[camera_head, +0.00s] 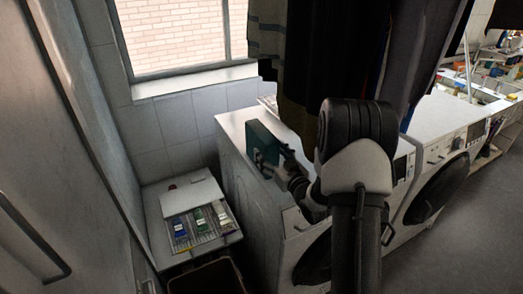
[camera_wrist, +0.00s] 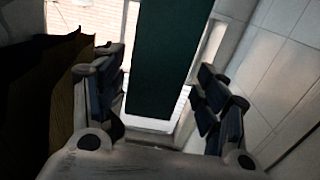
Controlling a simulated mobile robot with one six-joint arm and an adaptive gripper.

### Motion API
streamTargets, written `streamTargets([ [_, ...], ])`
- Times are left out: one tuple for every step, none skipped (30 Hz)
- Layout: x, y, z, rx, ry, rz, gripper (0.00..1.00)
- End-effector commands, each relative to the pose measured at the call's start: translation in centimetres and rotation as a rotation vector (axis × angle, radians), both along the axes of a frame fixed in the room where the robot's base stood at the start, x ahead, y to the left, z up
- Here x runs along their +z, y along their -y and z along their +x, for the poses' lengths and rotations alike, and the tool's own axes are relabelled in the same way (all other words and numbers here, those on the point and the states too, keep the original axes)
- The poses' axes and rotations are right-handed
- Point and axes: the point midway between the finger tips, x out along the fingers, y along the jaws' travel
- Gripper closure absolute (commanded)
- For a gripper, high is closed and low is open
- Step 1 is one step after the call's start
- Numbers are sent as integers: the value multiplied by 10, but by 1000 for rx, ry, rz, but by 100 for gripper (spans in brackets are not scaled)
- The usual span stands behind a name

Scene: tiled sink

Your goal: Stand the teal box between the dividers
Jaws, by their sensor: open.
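The teal box (camera_head: 262,141) stands upright on the white top of the nearest washing machine. My gripper (camera_head: 272,163) is beside it, at its near right side. In the wrist view the teal box (camera_wrist: 162,55) shows as a tall dark green face between my open fingers (camera_wrist: 160,92). A gap shows between the box and the fingers on both sides. A low rack (camera_head: 204,232) with slots, perhaps the dividers, lies on the white unit at lower left. It holds a blue, a green and a white item.
The washing machine top (camera_head: 233,124) has free room around the box. Dark clothes (camera_head: 335,55) hang close behind and above my arm. A tiled wall (camera_head: 185,130) and window (camera_head: 180,38) are at the back. A dark bin (camera_head: 200,278) stands below the rack.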

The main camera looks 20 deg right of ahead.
Motion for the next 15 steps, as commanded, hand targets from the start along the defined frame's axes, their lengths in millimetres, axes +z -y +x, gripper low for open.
streamTargets([
  [-1, -1, 8, 2, 1, -2, 33],
  [-1, -1, 11, 2, 1, -1, 33],
  [0, -1, 15, 2, 1, -1, 33],
  [0, -1, 17, 1, 0, 0, 33],
  [0, -1, 18, 1, -1, 0, 33],
  [0, -1, 20, 0, -1, 0, 33],
  [0, -1, 22, 0, 0, 0, 33],
  [0, 0, 24, 1, 1, -1, 33],
  [0, 0, 28, 1, 1, -1, 33],
  [-1, 0, 32, 1, 1, -1, 33],
  [-1, 0, 37, 1, 1, -2, 33],
  [-2, 1, 43, 2, 1, -1, 33],
  [-2, 2, 48, 1, 1, -1, 33],
  [-2, 2, 53, 1, 2, -1, 33],
  [-2, 2, 58, 2, 0, -2, 33],
])
